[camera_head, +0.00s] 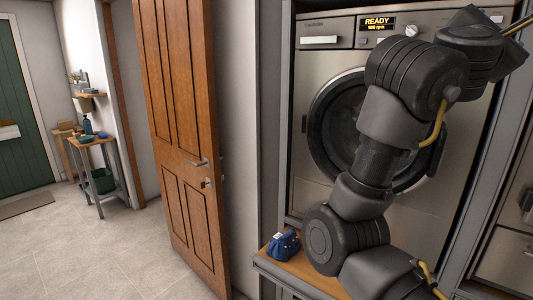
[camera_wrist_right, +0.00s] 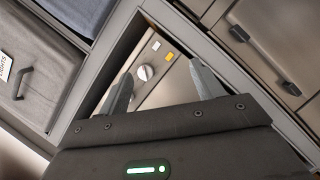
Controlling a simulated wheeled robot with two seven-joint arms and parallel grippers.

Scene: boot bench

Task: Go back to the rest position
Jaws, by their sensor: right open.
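My right arm (camera_head: 375,150) rises across the right side of the head view, in front of the washing machine (camera_head: 440,215), and leaves toward the top right. Its gripper does not show in the head view. In the right wrist view my right gripper (camera_wrist_right: 164,88) is open, its two fingers apart and nothing between them. Beyond the fingers is a metal panel with a round knob (camera_wrist_right: 145,72). My left gripper is in neither view.
A wooden bench (camera_head: 310,273) with a blue item (camera_head: 283,245) on it stands below the washer. A wooden door (camera_head: 180,130) stands left of it. Open tiled floor (camera_head: 100,255) lies at the left. Drawers (camera_wrist_right: 275,45) flank the gripper in the wrist view.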

